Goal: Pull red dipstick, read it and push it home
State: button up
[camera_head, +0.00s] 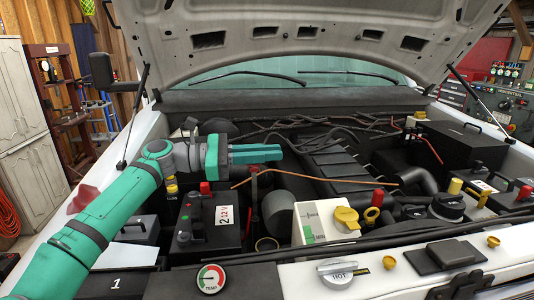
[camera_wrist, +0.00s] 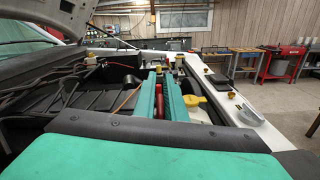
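My gripper (camera_head: 270,153) reaches in from the left over the engine bay, its teal fingers level and pointing right. In the wrist view the two fingers (camera_wrist: 161,80) stand apart with a narrow gap. A red handle (camera_head: 254,169) on a dark upright stem shows just under the fingers in the head view; it looks like the red dipstick. Red (camera_wrist: 160,103) also shows in the gap in the wrist view. Contact with the fingers cannot be made out. The fingers hide the handle's top.
A battery (camera_head: 211,218) with a red terminal cap stands left of the handle. A white reservoir (camera_head: 318,222) and a grey cylinder (camera_head: 278,212) are to the right. The raised hood (camera_head: 290,55) overhangs the bay. A temperature gauge (camera_head: 210,279) sits at the front edge.

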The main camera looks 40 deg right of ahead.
jog(key=shift+r, duration=0.1)
grip_shut()
jog(key=shift+w+r, duration=0.2)
jog(key=shift+r, duration=0.6)
jog(key=o, duration=0.6)
grip_release()
jog(key=shift+s, duration=0.15)
jog(key=v, duration=1.1)
jog(key=shift+d, duration=0.1)
